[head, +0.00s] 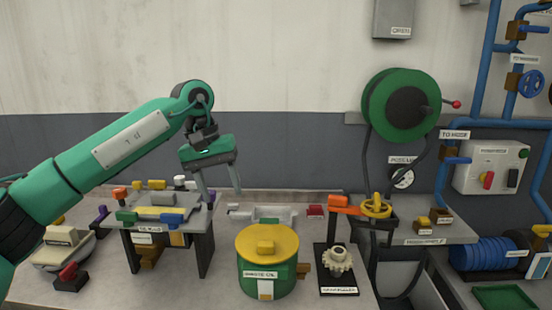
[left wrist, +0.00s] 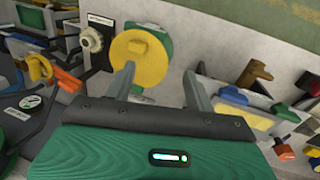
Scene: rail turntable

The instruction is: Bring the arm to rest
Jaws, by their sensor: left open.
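My left gripper (head: 221,192) is raised above the bench in the head view, with its two fingers pointing down and spread apart. Nothing is between the fingers. The fingers also show in the left wrist view (left wrist: 159,74). The gripper is above and behind the small grey stand (head: 203,248), and up and left of the green drum with a yellow lid (head: 267,244). That drum's yellow lid also shows beyond the fingers in the left wrist view (left wrist: 137,58). My right gripper is in neither view.
A cream gear (head: 337,261) on a black plate stands right of the drum. Farther right are a yellow handwheel (head: 376,206) and a wall-mounted green reel (head: 400,105). Blue pipes (head: 480,75) run at the right. The wall space above the gripper is clear.

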